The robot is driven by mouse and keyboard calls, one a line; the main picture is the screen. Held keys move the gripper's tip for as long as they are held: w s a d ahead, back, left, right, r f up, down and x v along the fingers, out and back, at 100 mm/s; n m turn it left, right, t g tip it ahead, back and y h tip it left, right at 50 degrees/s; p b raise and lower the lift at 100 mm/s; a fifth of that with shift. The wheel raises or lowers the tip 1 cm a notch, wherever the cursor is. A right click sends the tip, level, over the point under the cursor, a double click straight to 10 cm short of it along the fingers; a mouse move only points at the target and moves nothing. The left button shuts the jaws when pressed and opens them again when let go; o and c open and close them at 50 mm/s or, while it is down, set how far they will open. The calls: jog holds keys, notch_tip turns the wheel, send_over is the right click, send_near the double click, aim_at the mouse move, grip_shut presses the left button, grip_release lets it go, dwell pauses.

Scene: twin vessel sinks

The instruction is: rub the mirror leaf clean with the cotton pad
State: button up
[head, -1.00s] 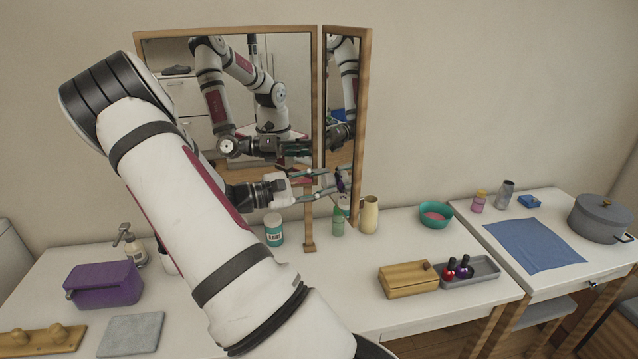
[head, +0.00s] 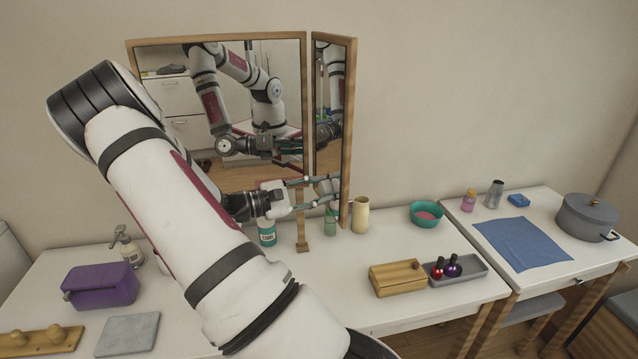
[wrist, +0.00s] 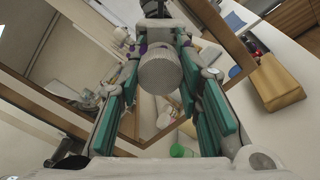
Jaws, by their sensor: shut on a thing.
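The mirror stands at the back of the white table, with a wide leaf (head: 250,90) and a narrow right leaf (head: 328,110) angled toward me, both wood-framed. My gripper (head: 316,187) is in front of the lower part of the narrow leaf. It is shut on a pale, round, ribbed-edged thing, which I take to be the cotton pad (wrist: 160,72); it shows small and grey in the head view (head: 328,187). The green-padded fingers lie on both sides of it. I cannot tell whether the pad touches the glass.
A green bottle (head: 330,222), a teal-labelled jar (head: 267,233) and a cream vase (head: 360,215) stand close below my gripper. A wooden box (head: 397,278) and a grey tray (head: 470,272) with nail polish bottles sit front right. A purple case (head: 102,285) is left.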

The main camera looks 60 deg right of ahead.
aim_at(338, 193)
jog(key=shift+s+a+p, duration=0.7)
jog(key=shift+s+p, duration=0.05)
jog(key=shift+s, duration=0.1)
jog(key=shift+s+a+p, duration=0.65)
jog(key=shift+s+p, duration=0.05)
jog(key=shift+s, duration=0.15)
jog(key=shift+w+d+f+b, duration=0.1)
jog(key=shift+w+d+b, duration=0.35)
jog(key=shift+w+d, duration=0.35)
jog(key=shift+w+d+r, duration=0.75)
jog(key=shift+w+d, duration=0.05)
jog(key=shift+w, duration=0.15)
jog(key=shift+s+a+f+p, duration=0.15)
jog(key=shift+s+a+p, duration=0.3)
jog(key=shift+a+p, duration=0.1)
jog(key=shift+s+a+p, duration=1.1)
jog(key=shift+s+p, duration=0.1)
jog(key=shift+s, duration=0.1)
jog(key=w+d+b, duration=0.3)
jog(key=w+d, duration=0.1)
jog(key=w, duration=0.1)
jog(key=shift+w+d+b, duration=0.2)
jog(key=shift+d+b, duration=0.1)
